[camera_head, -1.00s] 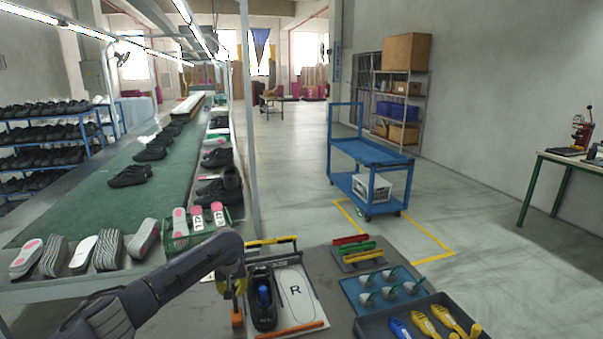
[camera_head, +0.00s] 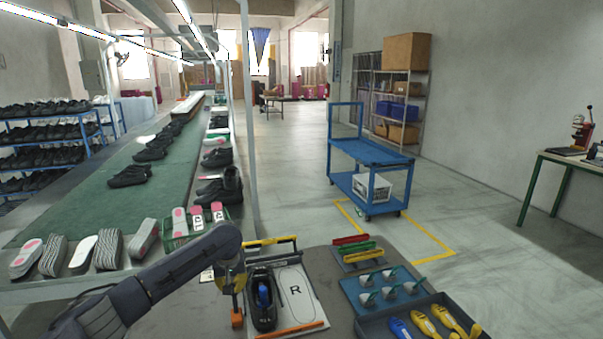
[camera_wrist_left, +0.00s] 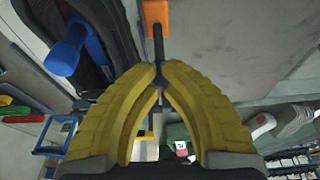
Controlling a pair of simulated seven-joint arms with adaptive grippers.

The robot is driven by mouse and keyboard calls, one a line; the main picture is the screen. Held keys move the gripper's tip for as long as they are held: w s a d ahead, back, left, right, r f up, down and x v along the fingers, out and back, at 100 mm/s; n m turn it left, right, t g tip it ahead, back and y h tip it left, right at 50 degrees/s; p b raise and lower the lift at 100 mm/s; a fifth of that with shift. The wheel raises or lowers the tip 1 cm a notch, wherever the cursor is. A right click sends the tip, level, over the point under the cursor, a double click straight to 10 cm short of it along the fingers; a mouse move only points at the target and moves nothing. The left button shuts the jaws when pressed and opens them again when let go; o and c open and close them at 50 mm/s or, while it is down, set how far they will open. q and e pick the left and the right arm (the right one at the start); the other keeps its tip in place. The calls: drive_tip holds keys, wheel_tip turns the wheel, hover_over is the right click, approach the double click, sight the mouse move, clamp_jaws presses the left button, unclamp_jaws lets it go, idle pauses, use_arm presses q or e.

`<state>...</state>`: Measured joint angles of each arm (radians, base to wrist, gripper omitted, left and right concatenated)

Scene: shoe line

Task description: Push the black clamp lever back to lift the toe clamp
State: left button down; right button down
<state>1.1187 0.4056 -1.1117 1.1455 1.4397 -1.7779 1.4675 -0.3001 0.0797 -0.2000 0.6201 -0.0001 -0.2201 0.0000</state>
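The black clamp lever (camera_wrist_left: 158,45) shows in the left wrist view as a thin dark rod ending at an orange block (camera_wrist_left: 156,12). In the head view the orange block (camera_head: 237,318) stands left of the fixture. My left gripper (camera_head: 236,297) is there too; its yellow fingers (camera_wrist_left: 160,72) are drawn together with the rod at their tips. They look closed on it, though the contact is partly hidden. The toe clamp, a yellow and black bar (camera_head: 270,241), crosses the far end of the fixture. A black shoe (camera_head: 263,312) lies below it. My right gripper is not in view.
Right of the shoe is a white plate marked R (camera_head: 295,291), with an orange bar (camera_head: 291,331) in front. A blue tray with cups (camera_head: 383,288), a dark tray (camera_head: 372,326) of blue and yellow pieces, and coloured bars (camera_head: 352,240) stand farther right.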

use_arm(q)
drive_tip(key=w+v, duration=0.1)
drive_tip(key=v, duration=0.5)
drive_tip(key=shift+w+a, duration=0.15)
idle(0.3)
drive_tip(key=shift+r, duration=0.15)
